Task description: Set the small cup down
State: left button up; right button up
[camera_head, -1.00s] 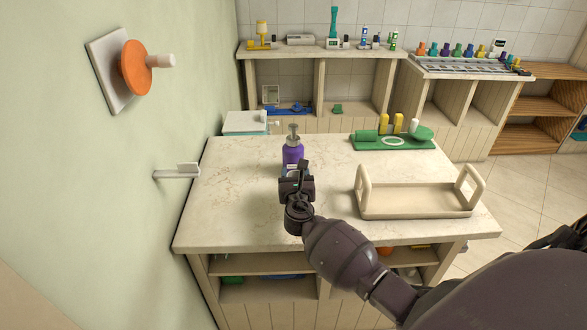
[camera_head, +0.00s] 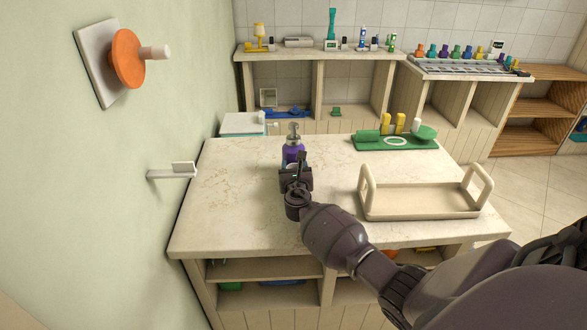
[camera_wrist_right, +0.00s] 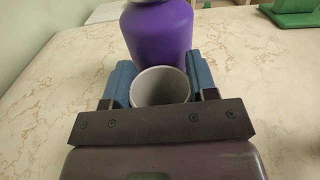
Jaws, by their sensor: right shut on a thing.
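The small cup (camera_wrist_right: 161,87) is grey inside and shows in the right wrist view between the blue finger pads of my right gripper (camera_wrist_right: 162,88). The gripper is shut on it, and the cup's opening faces the camera. In the head view my right gripper (camera_head: 297,172) is over the marble-patterned counter (camera_head: 235,205), just in front of the purple pump bottle (camera_head: 293,150). The gripper mostly hides the cup there. I cannot tell whether the cup's base touches the counter. The bottle (camera_wrist_right: 158,35) stands directly behind the cup in the wrist view. My left gripper is not in view.
An empty beige tray (camera_head: 420,204) with two handles stands on the right of the counter. A green tray (camera_head: 370,143) with yellow and green items is at the back right. The counter's left part is clear. A wall holder (camera_head: 172,173) juts out at the left.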

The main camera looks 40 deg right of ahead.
jog(key=shift+r, duration=0.15)
jog(key=shift+f, duration=0.2)
jog(key=o, duration=0.9)
jog(key=shift+r, duration=0.1)
jog(key=shift+r, duration=0.2)
jog(key=p+v, duration=0.2)
jog(key=v, duration=0.9)
jog(key=shift+f, duration=0.15)
jog(key=shift+s+a, duration=0.35)
jog(key=shift+s, duration=0.1)
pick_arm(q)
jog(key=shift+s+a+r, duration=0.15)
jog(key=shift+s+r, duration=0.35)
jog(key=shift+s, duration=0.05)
